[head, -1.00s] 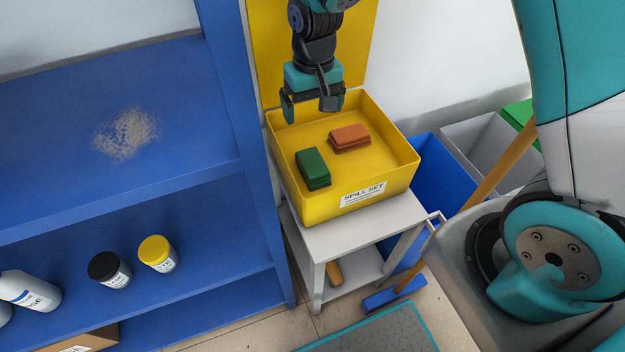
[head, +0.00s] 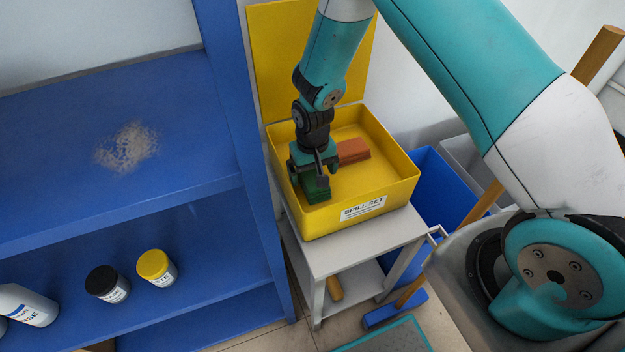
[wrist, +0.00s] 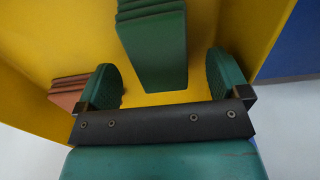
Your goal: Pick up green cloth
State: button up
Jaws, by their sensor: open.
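The green cloth (head: 316,193) is a folded stack in the left front part of the yellow spill-set box (head: 395,190). My gripper (head: 310,178) is down inside the box, over the green cloth, and hides part of it in the head view. In the wrist view the green cloth (wrist: 155,45) lies ahead of and between the two open fingers of my gripper (wrist: 168,80). Gaps show between the cloth and each finger. An orange-brown folded cloth (head: 353,151) lies to the right in the box; it also shows in the wrist view (wrist: 68,92).
The box stands on a small grey table (head: 335,262). A blue shelf (head: 215,215) rises close on the left, with jars on a lower board and a grey powdery patch (head: 127,146) above. A blue bin (head: 440,185) stands at right, by a wooden handle.

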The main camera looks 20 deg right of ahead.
aim_at(313, 176)
notch_tip(313, 176, down, 3)
jog(key=shift+f, duration=0.15)
jog(key=c, duration=1)
notch_tip(313, 176, up, 20)
